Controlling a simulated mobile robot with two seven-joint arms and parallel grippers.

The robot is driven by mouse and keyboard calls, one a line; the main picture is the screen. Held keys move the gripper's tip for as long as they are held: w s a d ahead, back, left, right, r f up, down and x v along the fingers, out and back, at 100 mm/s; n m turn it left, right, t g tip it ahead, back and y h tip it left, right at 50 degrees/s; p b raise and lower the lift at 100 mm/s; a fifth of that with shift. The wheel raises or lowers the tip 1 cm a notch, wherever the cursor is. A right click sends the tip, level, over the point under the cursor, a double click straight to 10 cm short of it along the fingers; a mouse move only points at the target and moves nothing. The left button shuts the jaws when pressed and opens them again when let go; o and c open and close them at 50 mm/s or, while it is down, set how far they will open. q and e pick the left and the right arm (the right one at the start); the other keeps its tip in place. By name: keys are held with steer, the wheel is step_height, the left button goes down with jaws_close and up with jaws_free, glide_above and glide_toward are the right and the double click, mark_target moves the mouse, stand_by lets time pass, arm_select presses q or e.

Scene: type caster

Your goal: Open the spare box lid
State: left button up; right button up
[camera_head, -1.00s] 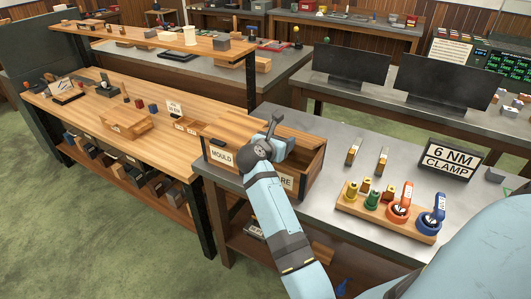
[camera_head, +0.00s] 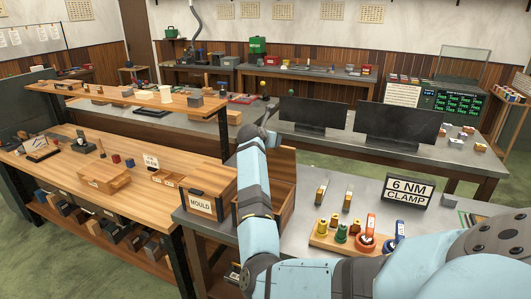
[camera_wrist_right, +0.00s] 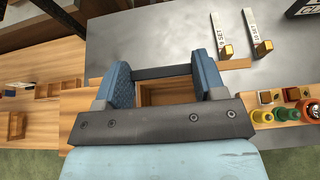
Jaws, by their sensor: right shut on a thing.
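The wooden spare box (camera_head: 283,206) stands on the grey bench, beside the box labelled MOULD (camera_head: 203,203). Its lid (camera_head: 284,165) stands raised as an upright wooden panel behind my right forearm. My right gripper (camera_head: 266,137) is at the top of this panel, small and partly hidden by my wrist in the head view. In the right wrist view the blue-padded fingers (camera_wrist_right: 164,88) are shut on a dark bar (camera_wrist_right: 162,72), seemingly the lid's handle. My forearm hides much of the box front and its label. My left gripper is not in view.
A wooden tray with coloured spools (camera_head: 326,240) and a 6 NM CLAMP sign (camera_head: 408,190) stand right of the box. Two dark monitors (camera_head: 313,115) stand behind. A wooden workbench (camera_head: 80,160) lies to the left.

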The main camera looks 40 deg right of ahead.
steer(key=d, duration=0.1)
steer(key=w+d+r+y, duration=0.1)
steer(key=d, duration=0.1)
steer(key=shift+w+g, duration=0.1)
steer(key=shift+g, duration=0.3)
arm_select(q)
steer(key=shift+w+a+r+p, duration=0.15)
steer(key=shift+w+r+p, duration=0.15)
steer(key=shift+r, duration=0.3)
arm_select(e)
steer(key=shift+w+d+y, duration=0.2)
steer(key=shift+d+y, duration=0.2)
steer(key=shift+d, duration=0.1)
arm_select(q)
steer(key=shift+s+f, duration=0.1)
arm_select(e)
steer(key=o, duration=1.3)
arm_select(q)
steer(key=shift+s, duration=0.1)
arm_select(e)
steer(key=shift+a, duration=0.1)
